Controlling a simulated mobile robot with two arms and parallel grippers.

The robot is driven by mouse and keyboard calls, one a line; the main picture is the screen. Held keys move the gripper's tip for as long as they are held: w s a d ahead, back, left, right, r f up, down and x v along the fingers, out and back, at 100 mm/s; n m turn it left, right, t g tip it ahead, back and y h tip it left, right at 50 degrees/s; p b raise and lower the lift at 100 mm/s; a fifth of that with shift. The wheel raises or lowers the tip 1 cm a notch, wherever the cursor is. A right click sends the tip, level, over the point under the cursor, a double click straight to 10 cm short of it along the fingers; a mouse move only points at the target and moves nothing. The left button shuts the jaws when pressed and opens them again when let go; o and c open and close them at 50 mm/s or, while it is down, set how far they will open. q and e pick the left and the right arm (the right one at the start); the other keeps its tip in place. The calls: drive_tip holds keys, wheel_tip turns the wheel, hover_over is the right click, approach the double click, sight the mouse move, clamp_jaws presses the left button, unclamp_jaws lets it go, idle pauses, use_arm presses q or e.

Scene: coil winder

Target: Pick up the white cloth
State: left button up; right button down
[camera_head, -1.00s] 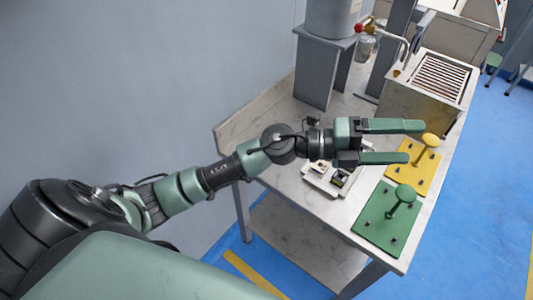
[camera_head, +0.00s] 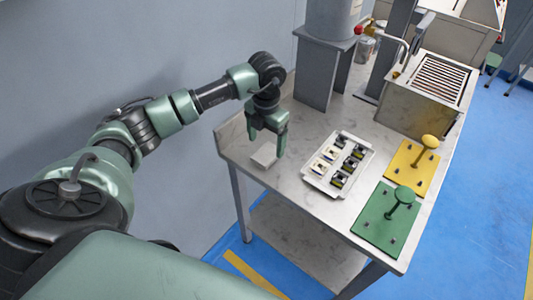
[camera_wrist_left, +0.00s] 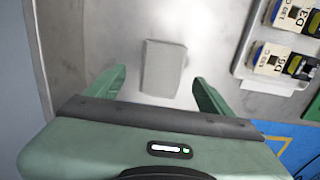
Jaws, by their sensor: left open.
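The white cloth (camera_head: 264,155) lies as a small folded block on the metal table's left end. It also shows in the left wrist view (camera_wrist_left: 163,68), between and just beyond the two fingertips. My left gripper (camera_head: 267,143) points down just above the cloth, with its fingers apart and nothing between them. Its green fingers also show in the left wrist view (camera_wrist_left: 160,85). I cannot tell the exact height of the fingertips over the cloth. My right gripper is not in view.
A white tray (camera_head: 318,183) with several small labelled parts sits right of the cloth. Green (camera_head: 376,233) and yellow (camera_head: 393,174) plates with knobbed posts stand further right. A grey stand (camera_head: 313,85) rises behind. The wall borders the table's left side.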

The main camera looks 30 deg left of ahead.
sight(266, 152)
use_arm(q)
drive_tip(key=shift+f, duration=1.75)
drive_tip(key=shift+c, duration=0.3)
drive_tip(key=c, duration=1.4)
drive_tip(key=shift+o, duration=0.2)
wheel_tip(266, 152, up, 20)
drive_tip(key=shift+b, duration=0.3)
